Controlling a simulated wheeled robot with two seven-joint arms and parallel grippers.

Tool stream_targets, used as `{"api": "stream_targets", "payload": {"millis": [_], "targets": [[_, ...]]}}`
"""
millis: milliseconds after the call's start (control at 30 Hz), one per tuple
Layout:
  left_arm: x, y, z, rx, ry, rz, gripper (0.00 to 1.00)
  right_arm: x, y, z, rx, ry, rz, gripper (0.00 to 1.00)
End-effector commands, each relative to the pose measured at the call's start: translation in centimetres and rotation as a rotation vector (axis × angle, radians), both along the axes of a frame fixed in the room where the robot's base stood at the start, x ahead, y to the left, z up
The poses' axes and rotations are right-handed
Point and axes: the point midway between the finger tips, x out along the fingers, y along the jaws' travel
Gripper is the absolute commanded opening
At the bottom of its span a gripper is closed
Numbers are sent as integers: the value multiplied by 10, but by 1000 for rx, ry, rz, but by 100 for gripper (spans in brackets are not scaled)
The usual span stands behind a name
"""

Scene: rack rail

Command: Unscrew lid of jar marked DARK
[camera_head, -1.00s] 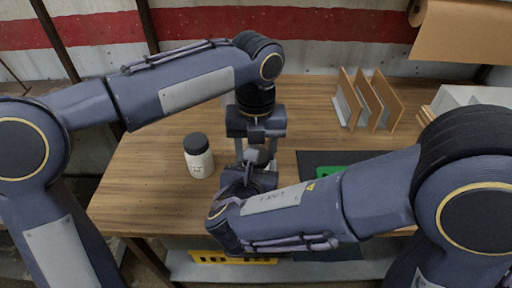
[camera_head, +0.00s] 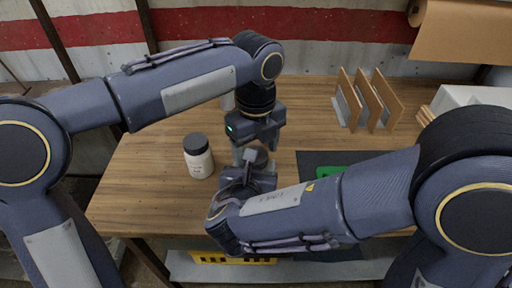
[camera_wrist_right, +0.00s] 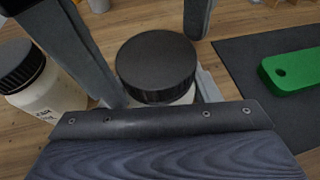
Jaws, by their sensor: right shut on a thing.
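A white jar with a black lid (camera_wrist_right: 157,65) stands upright in my right gripper (camera_head: 248,183). My right gripper is shut on this jar below the lid; in the head view the arms mostly hide it. My left gripper (camera_head: 257,150) points down over it from above. Its fingers look open, on two sides of the lid, close to it; whether they touch it is hard to tell. A second white jar (camera_head: 200,164) with a black lid stands free to the left, and it also shows in the right wrist view (camera_wrist_right: 48,95). Its label is too small to read.
A dark mat (camera_head: 310,158) with a green object (camera_wrist_right: 298,75) lies to the right. A rack with upright boards (camera_head: 368,100) stands at the back right. A yellow and black item (camera_head: 225,259) is below the table's front.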

Motion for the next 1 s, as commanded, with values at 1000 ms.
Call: {"api": "stream_targets", "payload": {"millis": [1000], "targets": [[-1,0,65,6,6,-204,60,1,-2,0,-1,-1,-6,0]]}}
